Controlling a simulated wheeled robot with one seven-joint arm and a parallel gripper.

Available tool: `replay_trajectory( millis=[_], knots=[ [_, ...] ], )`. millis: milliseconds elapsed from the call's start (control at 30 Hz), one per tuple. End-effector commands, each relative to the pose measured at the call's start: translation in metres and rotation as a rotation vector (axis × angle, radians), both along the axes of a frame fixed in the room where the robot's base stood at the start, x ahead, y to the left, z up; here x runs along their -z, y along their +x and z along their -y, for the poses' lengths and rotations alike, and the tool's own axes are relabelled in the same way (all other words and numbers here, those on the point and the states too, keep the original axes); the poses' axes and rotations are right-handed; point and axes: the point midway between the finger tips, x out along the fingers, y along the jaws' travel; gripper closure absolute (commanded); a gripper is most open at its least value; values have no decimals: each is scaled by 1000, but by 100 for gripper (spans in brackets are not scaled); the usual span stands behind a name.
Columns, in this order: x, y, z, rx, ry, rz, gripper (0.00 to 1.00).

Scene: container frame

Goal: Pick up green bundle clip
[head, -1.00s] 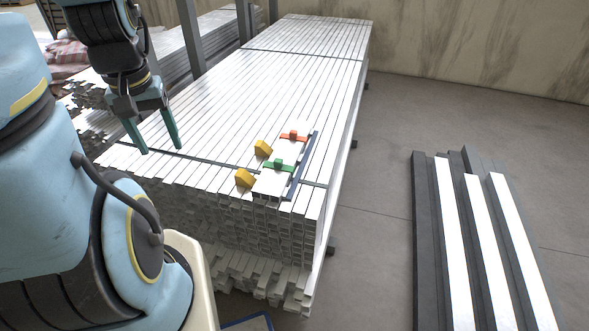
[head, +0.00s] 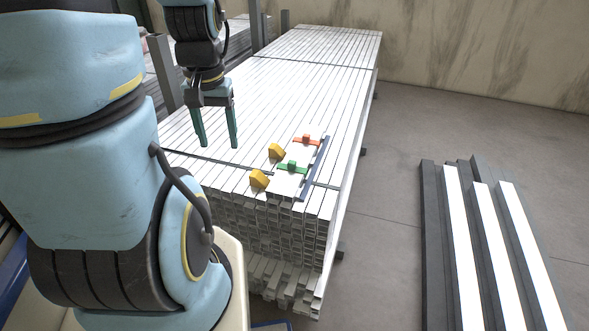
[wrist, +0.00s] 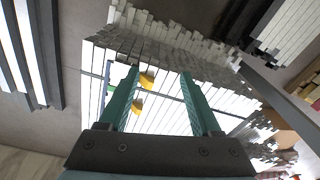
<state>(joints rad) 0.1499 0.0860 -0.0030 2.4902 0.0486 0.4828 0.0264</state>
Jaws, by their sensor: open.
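The green bundle clip (head: 291,167) lies on a short white bar at the near right corner of the stacked metal profiles. It has a raised green knob in its middle. In the wrist view the green clip (wrist: 111,89) shows only in part, beside and partly behind the left finger. My gripper (head: 219,145) is open and empty, above the stack, to the left of the clip and apart from it. Its two teal fingers also show in the wrist view (wrist: 158,85).
An orange clip (head: 306,140) lies just behind the green one. Two yellow wedges (head: 276,151) (head: 259,179) stand to its left, and a dark blue bar (head: 314,168) runs along its right. The profile stack (head: 300,75) extends back. More profiles (head: 480,220) lie on the floor at right.

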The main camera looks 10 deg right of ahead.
Motion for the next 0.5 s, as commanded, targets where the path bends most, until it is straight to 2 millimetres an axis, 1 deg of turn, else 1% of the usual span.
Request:
replay_trajectory(
  millis=[33,167,367,467,500],
  knots=[
    [5,4,3,30,10,-13,35],
    [14,15,11,118,43,-50,35],
    [35,37,29,308,123,-131,35],
    [52,52,42,438,186,-185,35],
    [60,60,49,500,219,-210,35]
  ],
)
